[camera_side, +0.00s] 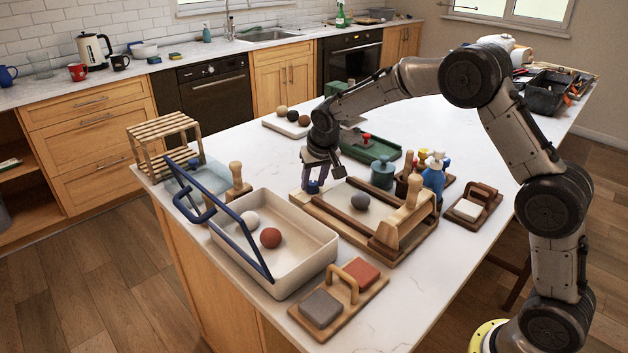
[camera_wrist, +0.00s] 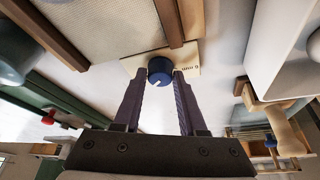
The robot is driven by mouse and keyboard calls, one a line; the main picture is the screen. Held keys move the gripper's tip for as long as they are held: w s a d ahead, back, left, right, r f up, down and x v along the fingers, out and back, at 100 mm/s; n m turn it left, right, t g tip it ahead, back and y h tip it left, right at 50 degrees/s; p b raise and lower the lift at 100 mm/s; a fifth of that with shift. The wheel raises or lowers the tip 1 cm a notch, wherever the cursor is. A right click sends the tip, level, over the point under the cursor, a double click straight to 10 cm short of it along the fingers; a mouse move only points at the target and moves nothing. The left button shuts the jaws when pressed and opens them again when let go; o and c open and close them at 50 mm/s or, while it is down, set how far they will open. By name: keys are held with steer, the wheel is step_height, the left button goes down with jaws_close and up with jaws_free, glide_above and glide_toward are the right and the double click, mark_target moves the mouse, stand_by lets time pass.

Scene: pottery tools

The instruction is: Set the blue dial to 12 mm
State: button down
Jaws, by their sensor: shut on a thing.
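The blue dial (camera_wrist: 160,70) is a round knob with a white pointer mark, set on a pale plate (camera_wrist: 133,64) at the end of a wooden frame. The plate carries printed text that seems to read "6 mm", upside down in the wrist view. My gripper (camera_wrist: 160,76) has its two purple fingers on either side of the dial, closed on it. In the side view my gripper (camera_side: 314,188) points down over the dial (camera_side: 313,187) at the left corner of the wooden rolling frame (camera_side: 375,249). The fingers partly cover the dial there.
A cream tray (camera_side: 308,275) with a blue handle stands close on the left. A green tray (camera_side: 381,151) and bottles (camera_side: 433,178) stand behind.

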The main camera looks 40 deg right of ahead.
steer(key=shift+r+m, duration=0.1)
steer(key=shift+m, duration=0.5)
steer(key=shift+w+h, duration=0.1)
steer(key=shift+h, duration=0.2)
steer(key=shift+c, duration=2.3)
jaws_free()
steer(key=v, duration=1.3)
steer(key=shift+r, duration=0.4)
